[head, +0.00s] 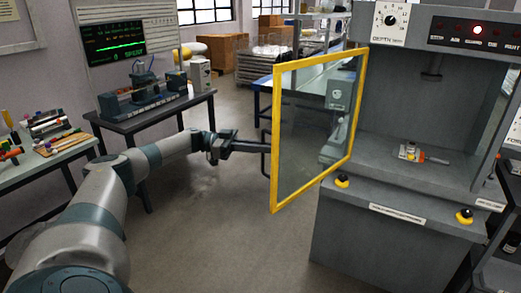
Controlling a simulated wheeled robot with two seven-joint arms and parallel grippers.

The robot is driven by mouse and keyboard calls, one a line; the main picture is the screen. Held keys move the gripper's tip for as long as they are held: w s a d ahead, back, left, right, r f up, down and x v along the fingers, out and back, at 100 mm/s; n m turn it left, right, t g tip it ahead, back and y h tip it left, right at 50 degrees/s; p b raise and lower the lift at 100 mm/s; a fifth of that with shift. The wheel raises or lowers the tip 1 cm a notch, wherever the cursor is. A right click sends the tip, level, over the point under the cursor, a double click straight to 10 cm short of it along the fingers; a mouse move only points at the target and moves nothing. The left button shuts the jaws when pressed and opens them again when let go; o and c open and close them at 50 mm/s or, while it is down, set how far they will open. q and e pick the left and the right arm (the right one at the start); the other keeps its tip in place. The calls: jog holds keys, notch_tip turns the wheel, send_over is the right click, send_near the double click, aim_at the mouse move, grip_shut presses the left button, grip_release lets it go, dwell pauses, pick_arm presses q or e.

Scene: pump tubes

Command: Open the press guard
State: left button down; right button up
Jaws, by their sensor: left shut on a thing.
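The press guard (276,175) is a clear panel in a yellow frame. It stands swung out from the left side of the grey press (400,110), so the press's front opening is uncovered. A dark handle (264,162) sits on the guard's outer edge at the left. My left gripper (261,148) reaches in from the left and is shut on this handle. The fingertips are small and dark, so the exact grip is hard to see. My right gripper is out of view.
A small metal part with an orange piece (421,155) lies on the press bed. Yellow-ringed buttons (342,181) are on the press front. A dark bench with a machine (155,112) and a pale table with tools (45,160) stand left. The floor between is clear.

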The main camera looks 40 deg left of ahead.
pick_arm(q)
jog(key=shift+r, duration=0.15)
jog(key=c, duration=1.8)
grip_release()
jog(key=shift+w+d, duration=0.1)
jog(key=shift+c, duration=0.2)
jog(key=shift+w+d, duration=0.1)
